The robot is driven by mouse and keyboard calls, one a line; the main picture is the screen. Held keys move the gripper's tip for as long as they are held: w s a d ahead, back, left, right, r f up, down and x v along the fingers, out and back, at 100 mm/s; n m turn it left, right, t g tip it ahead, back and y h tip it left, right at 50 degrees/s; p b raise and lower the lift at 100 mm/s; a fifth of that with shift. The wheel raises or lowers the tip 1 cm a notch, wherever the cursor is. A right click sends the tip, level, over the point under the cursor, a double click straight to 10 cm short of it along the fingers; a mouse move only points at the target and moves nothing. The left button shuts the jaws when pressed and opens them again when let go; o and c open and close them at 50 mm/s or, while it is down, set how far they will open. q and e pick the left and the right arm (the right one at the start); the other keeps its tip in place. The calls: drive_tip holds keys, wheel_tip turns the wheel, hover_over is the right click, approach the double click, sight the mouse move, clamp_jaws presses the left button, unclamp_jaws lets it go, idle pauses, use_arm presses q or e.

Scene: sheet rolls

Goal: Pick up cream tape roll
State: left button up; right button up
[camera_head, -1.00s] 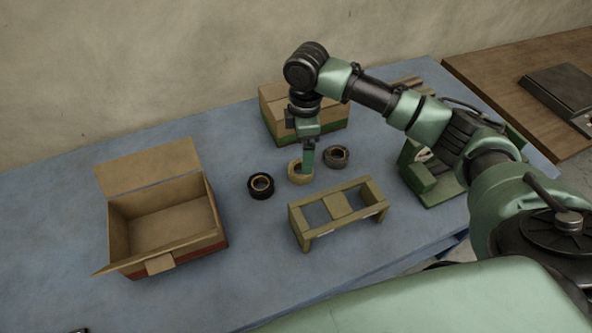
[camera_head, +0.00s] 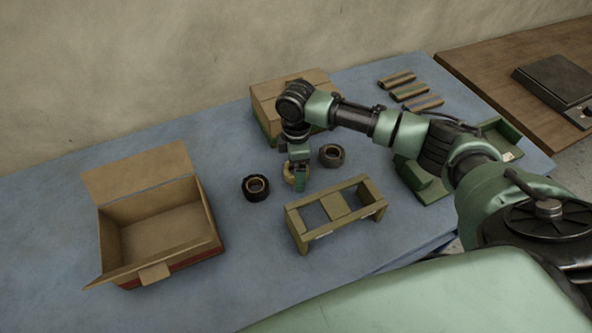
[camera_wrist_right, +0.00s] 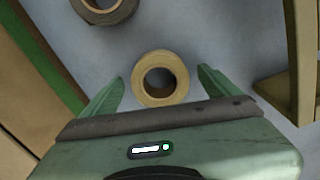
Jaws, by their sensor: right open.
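The cream tape roll (camera_wrist_right: 179,90) lies flat on the blue table between the two open fingers of my right gripper (camera_wrist_right: 161,88) in the right wrist view. A gap shows on each side of the roll, so the fingers appear not to touch it. In the head view the cream roll (camera_head: 288,174) is partly hidden by my right gripper (camera_head: 297,182), which points down at it. My left gripper is not in view.
A black tape roll (camera_head: 256,187) lies left of the cream one and a grey roll (camera_head: 331,155) right of it. A wooden stand (camera_head: 310,235) is in front, a closed carton (camera_head: 262,98) behind. An open box (camera_head: 113,270) stands at left.

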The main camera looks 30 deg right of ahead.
drive_tip(key=c, duration=1.4)
drive_tip(key=shift+c, duration=0.4)
drive_tip(key=shift+r, duration=0.15)
